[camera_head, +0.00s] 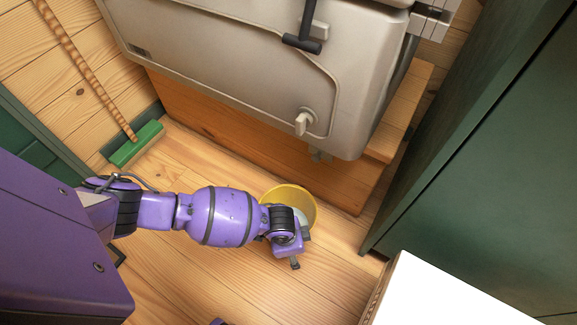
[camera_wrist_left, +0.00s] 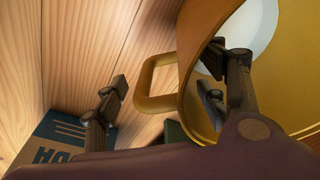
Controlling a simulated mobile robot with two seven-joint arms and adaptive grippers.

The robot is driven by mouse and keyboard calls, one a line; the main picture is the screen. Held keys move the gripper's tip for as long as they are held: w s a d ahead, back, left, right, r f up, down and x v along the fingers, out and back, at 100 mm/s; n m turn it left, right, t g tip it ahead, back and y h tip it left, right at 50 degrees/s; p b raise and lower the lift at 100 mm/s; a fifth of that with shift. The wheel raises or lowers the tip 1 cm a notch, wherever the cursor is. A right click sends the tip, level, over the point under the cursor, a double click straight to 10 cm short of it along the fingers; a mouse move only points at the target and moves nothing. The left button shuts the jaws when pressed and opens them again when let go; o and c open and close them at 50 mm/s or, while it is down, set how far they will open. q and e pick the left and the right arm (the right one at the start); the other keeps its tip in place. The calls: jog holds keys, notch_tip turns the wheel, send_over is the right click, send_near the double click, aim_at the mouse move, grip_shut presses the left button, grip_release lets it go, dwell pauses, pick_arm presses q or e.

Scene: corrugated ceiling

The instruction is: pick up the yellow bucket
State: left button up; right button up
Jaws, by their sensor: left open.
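The yellow bucket (camera_head: 306,194) stands on the wooden floor in the head view, partly hidden behind my left wrist. My left gripper (camera_head: 301,249) is at the bucket's near side. In the left wrist view the bucket (camera_wrist_left: 288,85) fills the right side, with a pale bottom and a loop-shaped yellow handle (camera_wrist_left: 148,103) on its side. My left gripper (camera_wrist_left: 168,72) is open there. Its right finger shows against the bucket's inside, its left finger outside over the floor. The handle and rim show between the fingers; contact cannot be told. My right gripper is not in view.
A large beige basin-like unit (camera_head: 240,60) on a wooden base (camera_head: 240,130) stands behind the bucket. A green cabinet (camera_head: 490,150) is at right, a white surface (camera_head: 440,295) at lower right. A green broom (camera_head: 137,143) leans left. A lettered box (camera_wrist_left: 50,140) sits left.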

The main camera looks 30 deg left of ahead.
pick_arm(q)
jog(key=shift+s+d, duration=0.1)
grip_shut()
jog(key=shift+r, duration=0.1)
